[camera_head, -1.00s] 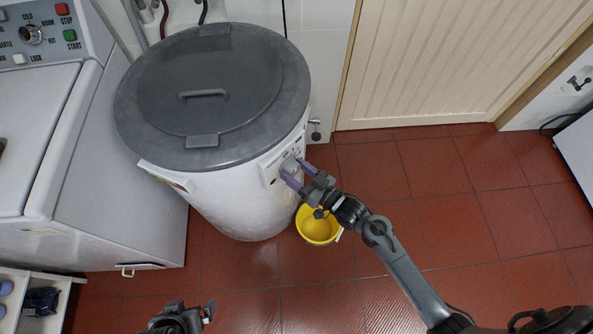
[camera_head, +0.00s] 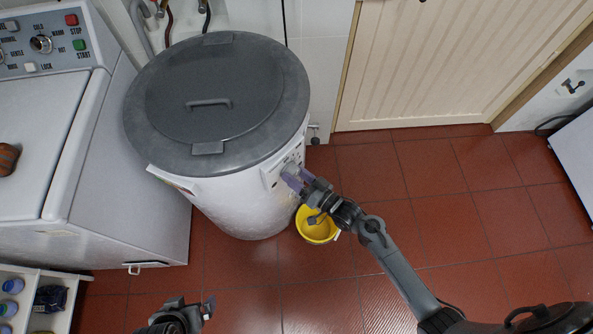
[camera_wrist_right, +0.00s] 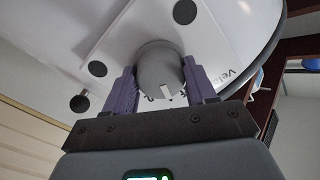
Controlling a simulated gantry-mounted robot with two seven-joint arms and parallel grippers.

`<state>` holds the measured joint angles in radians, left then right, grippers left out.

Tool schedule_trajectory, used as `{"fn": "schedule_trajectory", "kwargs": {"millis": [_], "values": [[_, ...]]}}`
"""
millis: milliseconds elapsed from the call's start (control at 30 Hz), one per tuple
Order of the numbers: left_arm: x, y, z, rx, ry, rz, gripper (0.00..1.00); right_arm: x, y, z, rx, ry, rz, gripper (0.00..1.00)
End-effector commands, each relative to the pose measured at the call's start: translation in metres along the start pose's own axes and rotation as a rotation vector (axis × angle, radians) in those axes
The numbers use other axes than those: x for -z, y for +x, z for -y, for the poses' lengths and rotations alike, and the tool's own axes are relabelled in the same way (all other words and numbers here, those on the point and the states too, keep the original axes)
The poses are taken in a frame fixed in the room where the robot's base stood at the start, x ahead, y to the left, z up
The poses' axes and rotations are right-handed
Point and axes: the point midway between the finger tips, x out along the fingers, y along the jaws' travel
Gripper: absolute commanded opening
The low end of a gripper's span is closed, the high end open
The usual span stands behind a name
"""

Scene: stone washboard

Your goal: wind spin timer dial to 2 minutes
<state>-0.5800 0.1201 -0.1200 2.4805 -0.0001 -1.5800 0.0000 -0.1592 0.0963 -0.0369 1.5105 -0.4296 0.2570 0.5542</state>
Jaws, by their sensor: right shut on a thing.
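The white drum-shaped spin dryer (camera_head: 235,208) with a dark grey lid stands left of centre. Its control panel (camera_head: 272,178) faces my right arm. My right gripper (camera_head: 291,176) is at this panel and covers most of the dial in the head view. In the right wrist view the round grey timer dial (camera_wrist_right: 160,68), with a white pointer mark, sits between the purple fingers of my right gripper (camera_wrist_right: 163,82), which are shut on its sides. The dial's scale is mostly hidden. My left gripper (camera_head: 206,308) is at the bottom edge, partly cut off, away from the dryer; its jaw opening is unclear.
A yellow bucket (camera_head: 316,227) stands on the floor just below my right gripper. A white washing machine (camera_head: 100,185) is close on the left, and a shelf with bottles (camera_head: 25,290) is at the lower left. The tiled floor on the right is clear.

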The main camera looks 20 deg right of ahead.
Motion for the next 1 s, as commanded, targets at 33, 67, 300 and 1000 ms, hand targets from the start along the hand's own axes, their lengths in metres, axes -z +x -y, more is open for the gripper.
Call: {"fn": "schedule_trajectory", "kwargs": {"millis": [33,67,300,1000], "values": [[0.004,-0.011,0.0,0.0,0.0,0.0,1.0,0.005,0.001,0.003,0.0,0.047,-0.002,0.25],[0.004,-0.014,0.001,0.0,0.0,0.0,1.0,0.004,0.001,0.003,0.0,0.076,-0.002,0.25],[0.011,-0.034,0.001,0.0,0.0,0.0,1.0,0.004,0.001,0.003,0.002,0.301,-0.014,0.25],[0.019,-0.058,0.002,0.0,0.0,0.0,1.0,0.0,0.001,0.002,0.008,0.668,-0.032,0.25]]}}
